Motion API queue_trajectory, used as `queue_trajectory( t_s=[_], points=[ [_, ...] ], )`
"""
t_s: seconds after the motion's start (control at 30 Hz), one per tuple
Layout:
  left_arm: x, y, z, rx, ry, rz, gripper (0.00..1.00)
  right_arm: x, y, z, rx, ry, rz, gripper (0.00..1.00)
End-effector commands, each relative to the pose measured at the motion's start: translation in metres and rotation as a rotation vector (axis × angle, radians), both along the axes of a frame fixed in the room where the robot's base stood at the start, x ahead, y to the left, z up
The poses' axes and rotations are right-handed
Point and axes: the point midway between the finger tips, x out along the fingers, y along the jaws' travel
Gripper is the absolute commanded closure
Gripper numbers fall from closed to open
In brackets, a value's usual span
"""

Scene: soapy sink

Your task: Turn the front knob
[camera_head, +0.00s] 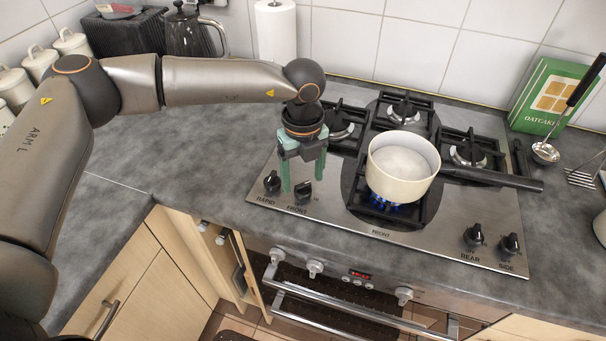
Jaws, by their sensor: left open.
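The front knob (304,192) is a small black knob on the steel hob (440,225), above the printed word FRONT. The rapid knob (272,182) stands just left of it, above the word RAPID. My left gripper (303,183) has green fingers that point down, and it is open. Its fingers appear near the two knobs, one over the gap between them and one to the right of the front knob. I cannot tell whether they touch the front knob. My right gripper is not in view.
A cream pan (402,178) sits on the front burner over a blue flame, its dark handle reaching right. The rear knob (473,236) and side knob (509,245) are at the hob's right.

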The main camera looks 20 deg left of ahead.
Motion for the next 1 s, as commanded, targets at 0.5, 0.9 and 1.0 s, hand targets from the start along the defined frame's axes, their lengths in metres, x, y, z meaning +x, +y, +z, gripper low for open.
queue_trajectory(
  t_s=[0.5, 0.9, 1.0],
  points=[
    [-0.0001, -0.0001, -0.0104, 0.000, 0.000, 0.000, 0.35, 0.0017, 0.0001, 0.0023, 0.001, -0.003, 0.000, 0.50],
    [-0.0001, -0.0001, -0.0101, 0.000, 0.000, 0.000, 0.80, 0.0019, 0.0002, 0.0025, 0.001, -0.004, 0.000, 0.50],
    [-0.0001, -0.0001, -0.0100, 0.000, 0.000, 0.000, 0.91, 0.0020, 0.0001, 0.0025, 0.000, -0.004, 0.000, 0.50]
  ],
)
